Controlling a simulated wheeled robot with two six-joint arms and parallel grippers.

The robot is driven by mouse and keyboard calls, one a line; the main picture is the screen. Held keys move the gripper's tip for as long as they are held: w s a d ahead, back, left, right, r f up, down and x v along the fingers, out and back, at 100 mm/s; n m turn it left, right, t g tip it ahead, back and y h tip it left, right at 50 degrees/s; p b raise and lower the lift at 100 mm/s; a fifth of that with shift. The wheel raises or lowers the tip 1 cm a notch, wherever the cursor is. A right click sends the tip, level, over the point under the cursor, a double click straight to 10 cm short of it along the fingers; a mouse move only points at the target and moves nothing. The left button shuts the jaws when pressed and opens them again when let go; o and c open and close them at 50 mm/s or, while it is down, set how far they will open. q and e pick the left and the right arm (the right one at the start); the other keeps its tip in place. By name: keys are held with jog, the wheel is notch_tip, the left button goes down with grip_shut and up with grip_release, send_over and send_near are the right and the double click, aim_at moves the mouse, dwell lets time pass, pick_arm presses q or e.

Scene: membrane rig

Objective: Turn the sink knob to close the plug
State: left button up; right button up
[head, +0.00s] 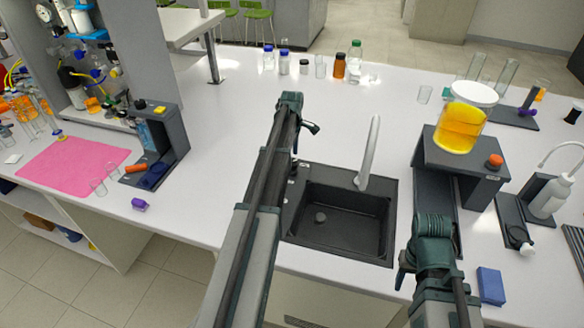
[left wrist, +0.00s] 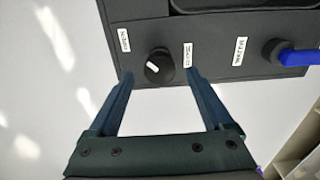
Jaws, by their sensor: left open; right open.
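The sink knob (left wrist: 159,66) is round and black with a white mark. In the left wrist view it sits on the dark sink rim beside small white labels. My left gripper (left wrist: 158,76) is open, with one blue finger on each side of the knob; I cannot tell whether they touch it. In the head view my left gripper (head: 306,131) is over the sink's back left corner, and the knob cannot be made out clearly. The dark sink (head: 345,212) has a round drain (head: 320,217) in its floor; plug state unclear. My right gripper (head: 405,268) is open and empty, right of the sink.
A pale curved faucet (head: 368,152) rises behind the basin. A blue lever (left wrist: 297,58) is on the same rim, right of the knob. A dark stand (head: 462,165) holds a yellow-filled beaker (head: 460,126) to the right. A blue block (head: 491,286) lies near my right arm.

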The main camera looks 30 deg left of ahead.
pick_arm(q)
notch_tip(320, 180, down, 2)
jog(key=shift+f+b, duration=0.1)
jog(key=shift+b, duration=0.5)
pick_arm(e)
notch_tip(320, 180, down, 2)
jog(key=shift+f, duration=0.1)
pick_arm(q)
grip_shut()
